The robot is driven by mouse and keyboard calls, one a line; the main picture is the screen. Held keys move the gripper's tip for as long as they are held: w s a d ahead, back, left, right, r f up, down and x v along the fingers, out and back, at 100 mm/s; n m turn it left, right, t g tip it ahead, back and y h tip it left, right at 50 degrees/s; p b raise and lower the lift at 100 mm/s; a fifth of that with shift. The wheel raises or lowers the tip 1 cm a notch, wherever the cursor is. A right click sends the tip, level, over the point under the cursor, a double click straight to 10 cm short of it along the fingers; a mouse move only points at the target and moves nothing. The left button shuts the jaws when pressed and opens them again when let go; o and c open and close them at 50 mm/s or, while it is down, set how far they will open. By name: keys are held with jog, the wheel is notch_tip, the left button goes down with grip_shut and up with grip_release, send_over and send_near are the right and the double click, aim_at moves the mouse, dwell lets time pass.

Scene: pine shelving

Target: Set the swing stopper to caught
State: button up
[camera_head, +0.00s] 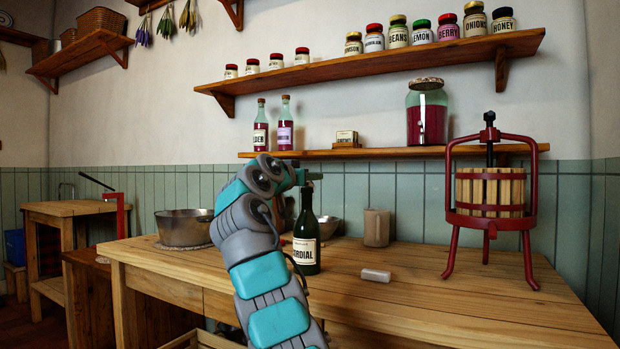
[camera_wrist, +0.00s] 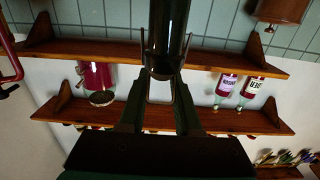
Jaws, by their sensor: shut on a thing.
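A dark green bottle (camera_head: 306,228) with a cordial label stands upright on the wooden workbench (camera_head: 400,295). My gripper (camera_head: 308,180) is at the top of its neck, and my arm covers part of the bottle's left side. In the upside-down wrist view the dark bottle (camera_wrist: 168,30) fills the top middle. Thin wire of the swing stopper (camera_wrist: 187,48) shows on both sides of the neck. My gripper (camera_wrist: 160,98) is shut on the stopper's wire part, just at the bottle mouth. Whether the stopper is caught is too small and dark to tell.
A red fruit press (camera_head: 490,195) stands at the right of the bench. A beige cup (camera_head: 377,227) and a metal bowl (camera_head: 327,227) stand behind the bottle. A pale block (camera_head: 375,275) lies to its right. A large pan (camera_head: 184,227) stands left. Shelves with jars hang above.

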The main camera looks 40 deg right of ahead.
grip_shut()
jog(key=shift+a+f+h+b, duration=0.2)
jog(key=shift+f+h+b, duration=0.15)
jog(key=shift+b, duration=0.9)
jog(key=h+b, duration=0.1)
jog(key=b, duration=0.1)
jog(key=shift+s+a+t+b, duration=0.1)
jog(key=shift+a+t+b, duration=0.2)
jog(key=shift+b, duration=0.1)
jog(key=b, duration=0.1)
jog(key=h+b, duration=0.1)
jog(key=b, duration=0.1)
jog(key=shift+s+a+r+t+h, duration=0.1)
jog(key=shift+s+a+t+h, duration=0.05)
jog(key=shift+a+t+h, duration=0.15)
jog(key=shift+s+a+r, duration=0.1)
jog(key=shift+a+r, duration=0.05)
jog(key=shift+r, duration=0.15)
